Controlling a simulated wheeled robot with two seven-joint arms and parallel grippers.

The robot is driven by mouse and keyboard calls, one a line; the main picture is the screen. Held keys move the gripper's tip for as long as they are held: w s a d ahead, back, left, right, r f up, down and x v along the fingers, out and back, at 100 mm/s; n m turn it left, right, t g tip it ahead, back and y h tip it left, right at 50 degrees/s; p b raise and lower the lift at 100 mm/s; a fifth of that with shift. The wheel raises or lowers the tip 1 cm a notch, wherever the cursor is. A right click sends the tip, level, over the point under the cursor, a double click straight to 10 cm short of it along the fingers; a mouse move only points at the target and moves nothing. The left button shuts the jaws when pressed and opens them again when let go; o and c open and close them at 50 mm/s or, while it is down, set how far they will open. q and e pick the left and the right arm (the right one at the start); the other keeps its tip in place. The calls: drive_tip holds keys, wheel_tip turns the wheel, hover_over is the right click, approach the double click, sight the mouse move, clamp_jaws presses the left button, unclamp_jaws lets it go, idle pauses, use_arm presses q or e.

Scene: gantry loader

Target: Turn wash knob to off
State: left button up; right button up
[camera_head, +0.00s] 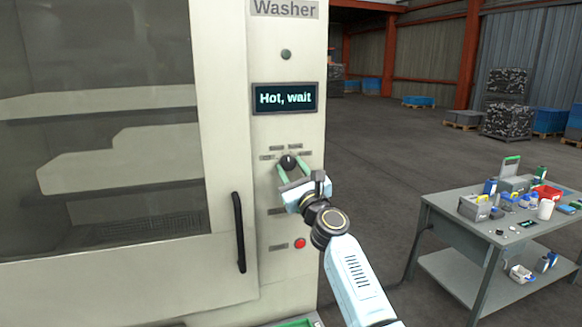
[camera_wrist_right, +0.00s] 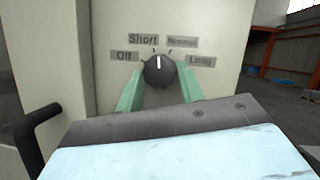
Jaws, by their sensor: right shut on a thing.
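The wash knob (camera_head: 288,161) is a round black dial on the pale washer panel, below the display. In the right wrist view the knob (camera_wrist_right: 160,73) has a white pointer that stands about straight up, between the Short label (camera_wrist_right: 143,39) and the Normal label (camera_wrist_right: 182,42). The Off label (camera_wrist_right: 124,56) is to its left and the Long label (camera_wrist_right: 200,61) to its right. My right gripper (camera_head: 289,167) is shut on the knob, one green finger on each side. My left gripper is not in view.
The washer display (camera_head: 285,98) reads "Hot, wait". A black door handle (camera_head: 239,232) is left of my right arm, and a red button (camera_head: 300,243) is below the knob. A grey table (camera_head: 450,213) with several small items stands at the right. Open floor lies behind it.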

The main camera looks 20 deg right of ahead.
drive_tip(key=n+y, duration=0.1)
drive_tip(key=n, duration=0.2)
drive_tip(key=n+g+y+p, duration=0.1)
drive_tip(key=n, duration=0.2)
drive_tip(key=n+g+y, duration=0.1)
drive_tip(key=n, duration=0.2)
drive_tip(key=shift+d+r+p, duration=0.15)
drive_tip(key=shift+d+p, duration=0.15)
drive_tip(key=n+g+p, duration=0.1)
drive_tip(key=n, duration=0.2)
drive_tip(key=n+g+y+p, duration=0.1)
drive_tip(key=n, duration=0.2)
drive_tip(key=shift+r+n+g, duration=0.2)
drive_tip(key=shift+n+g, duration=0.1)
drive_tip(key=shift+g, duration=0.1)
drive_tip(key=o, duration=1)
drive_tip(key=shift+d, duration=0.1)
drive_tip(key=b+v, duration=0.1)
drive_tip(key=v, duration=1.2)
drive_tip(key=shift+s+d, duration=0.15)
drive_tip(key=shift+f, duration=0.1)
